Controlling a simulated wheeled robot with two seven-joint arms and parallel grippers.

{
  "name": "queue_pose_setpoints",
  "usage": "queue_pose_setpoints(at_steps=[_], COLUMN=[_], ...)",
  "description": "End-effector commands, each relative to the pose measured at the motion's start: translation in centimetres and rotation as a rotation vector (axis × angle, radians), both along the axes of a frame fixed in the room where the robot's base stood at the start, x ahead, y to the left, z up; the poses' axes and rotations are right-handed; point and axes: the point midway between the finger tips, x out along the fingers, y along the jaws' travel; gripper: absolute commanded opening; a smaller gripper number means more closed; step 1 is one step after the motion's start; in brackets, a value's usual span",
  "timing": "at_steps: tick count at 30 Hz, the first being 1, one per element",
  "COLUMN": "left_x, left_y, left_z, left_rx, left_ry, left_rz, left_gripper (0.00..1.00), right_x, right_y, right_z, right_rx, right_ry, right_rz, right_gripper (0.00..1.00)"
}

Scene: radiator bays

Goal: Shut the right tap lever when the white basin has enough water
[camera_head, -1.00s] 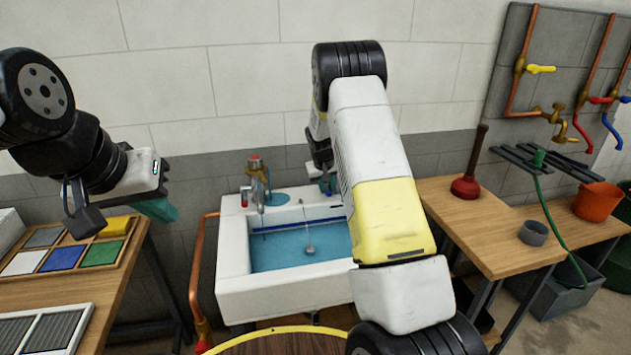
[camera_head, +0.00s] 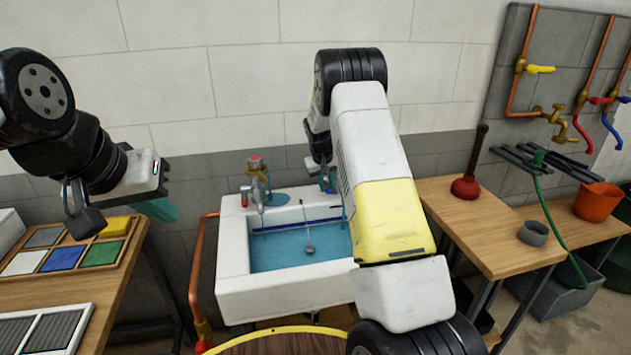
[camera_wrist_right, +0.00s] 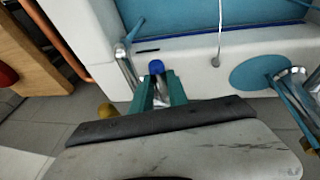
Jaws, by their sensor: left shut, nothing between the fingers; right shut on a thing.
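The white basin (camera_head: 233,262) holds blue water (camera_head: 290,252), with a dark blue line on its back wall near the water's edge. The right tap (camera_wrist_right: 124,60) is chrome, with a blue-capped part (camera_wrist_right: 155,66) beside it. A thin blue streak near its spout looks like running water. My right gripper (camera_wrist_right: 160,92) is shut on the chrome lever (camera_wrist_right: 161,86) below the blue cap, between its teal fingers. In the head view my right arm hides most of this tap. My left gripper (camera_head: 158,209) is shut and empty, above the left bench.
The left tap (camera_head: 258,180) has a red top. A plug (camera_head: 309,249) hangs by a chain in the basin. A copper pipe (camera_head: 197,270) runs left of the basin. A red plunger (camera_head: 466,187) and grey ring (camera_head: 533,233) stand on the right bench.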

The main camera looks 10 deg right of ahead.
Motion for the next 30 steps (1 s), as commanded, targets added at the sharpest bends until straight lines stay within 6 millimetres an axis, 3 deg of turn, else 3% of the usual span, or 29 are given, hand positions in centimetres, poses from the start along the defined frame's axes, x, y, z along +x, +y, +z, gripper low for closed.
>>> queue_pose_setpoints(at_steps=[10,22,23,25,26,30], left_x=[0.0,0.0,0.0,0.0,0.0,0.0], left_y=[0.0,0.0,0.0,0.0,0.0,0.0], left_z=[0.0,0.0,0.0,0.0,0.0,0.0], left_rx=[0.000,0.000,0.000,0.000,0.000,0.000], left_ry=[0.000,0.000,0.000,0.000,0.000,0.000], left_rz=[0.000,0.000,0.000,0.000,0.000,0.000], left_gripper=[0.00,0.00,0.00,0.00,0.00,0.00], right_x=[0.3,0.1,0.1,0.1,0.1,0.1], right_y=[0.0,0.0,0.0,0.0,0.0,0.0], right_z=[1.3,1.5,1.5,1.5,1.5,1.5], right_rx=[-0.005,-0.005,-0.005,-0.006,-0.006,-0.006], right_ry=[0.189,0.214,0.214,0.214,0.214,0.214], right_rz=[-0.001,0.000,0.000,-0.001,0.000,0.000], right_gripper=[0.00,0.00,0.24,0.37,0.41,0.41])
